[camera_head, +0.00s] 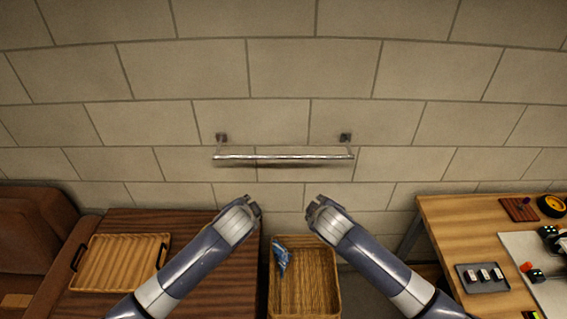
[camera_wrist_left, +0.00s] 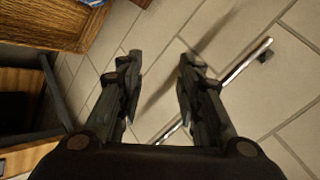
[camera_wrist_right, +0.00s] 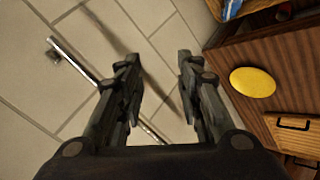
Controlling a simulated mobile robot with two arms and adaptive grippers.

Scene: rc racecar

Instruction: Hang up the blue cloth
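The blue cloth (camera_head: 281,257) lies crumpled over the left edge of a wooden crate (camera_head: 334,285) low in the middle of the head view. A bit of blue shows at the top of the left wrist view (camera_wrist_left: 92,3) and of the right wrist view (camera_wrist_right: 231,8). A metal rail (camera_head: 284,156) is fixed to the brick wall above the crate. My left gripper (camera_head: 256,207) and right gripper (camera_head: 312,207) are raised in front of the wall, below the rail and apart from it. Both are open and empty in their wrist views (camera_wrist_left: 158,75) (camera_wrist_right: 157,72).
A dark wooden cabinet with a wooden tray (camera_head: 120,262) stands at left, beside a brown leather seat (camera_head: 30,235). A workbench (camera_head: 450,225) at right holds a small black tray (camera_head: 482,277), a yellow wheel and small parts. A yellow disc (camera_wrist_right: 253,82) shows on the cabinet. Space before the wall is clear.

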